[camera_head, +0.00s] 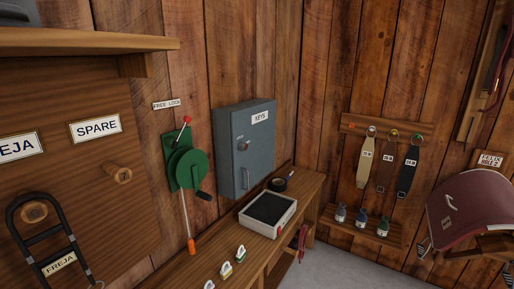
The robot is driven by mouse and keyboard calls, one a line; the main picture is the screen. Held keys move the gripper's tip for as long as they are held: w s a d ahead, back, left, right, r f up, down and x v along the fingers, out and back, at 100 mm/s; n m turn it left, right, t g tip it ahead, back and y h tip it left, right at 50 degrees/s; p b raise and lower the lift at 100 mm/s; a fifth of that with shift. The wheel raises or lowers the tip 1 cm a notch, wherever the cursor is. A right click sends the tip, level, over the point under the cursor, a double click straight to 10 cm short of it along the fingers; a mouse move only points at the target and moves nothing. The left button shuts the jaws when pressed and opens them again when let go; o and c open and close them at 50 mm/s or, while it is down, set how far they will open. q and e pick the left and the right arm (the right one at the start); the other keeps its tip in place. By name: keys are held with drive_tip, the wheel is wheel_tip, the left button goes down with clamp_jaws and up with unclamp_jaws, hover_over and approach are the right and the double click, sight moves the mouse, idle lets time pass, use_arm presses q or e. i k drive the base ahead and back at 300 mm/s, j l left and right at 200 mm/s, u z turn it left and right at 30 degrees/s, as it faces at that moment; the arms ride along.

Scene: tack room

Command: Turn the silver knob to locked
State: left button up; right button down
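A grey metal cabinet (232,150) labelled KEYS hangs on the plank wall, its door shut. A small round knob (242,144), silvery with a reddish spot, sits on the door. It is too small to tell which way it is turned. A vertical pull handle (246,178) is below the knob. A FREE LOCK label (166,104) is on the wall left of the cabinet, above a green winch (187,168) with a red-tipped lever. Neither of my grippers is in view.
Below the cabinet, a wooden bench (205,262) holds a white box with a dark top (268,212), a black tape roll (278,185) and several small padlocks. Straps hang from a rack (390,128) at right. A saddle (470,208) juts out far right.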

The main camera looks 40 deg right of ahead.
sight(243, 146)
drive_tip(key=i+l, duration=0.1)
drive_tip(key=l, duration=0.4)
drive_tip(key=i+l, duration=0.1)
drive_tip(key=l, duration=0.4)
drive_tip(key=i+l, duration=0.1)
drive_tip(key=l, duration=0.45)
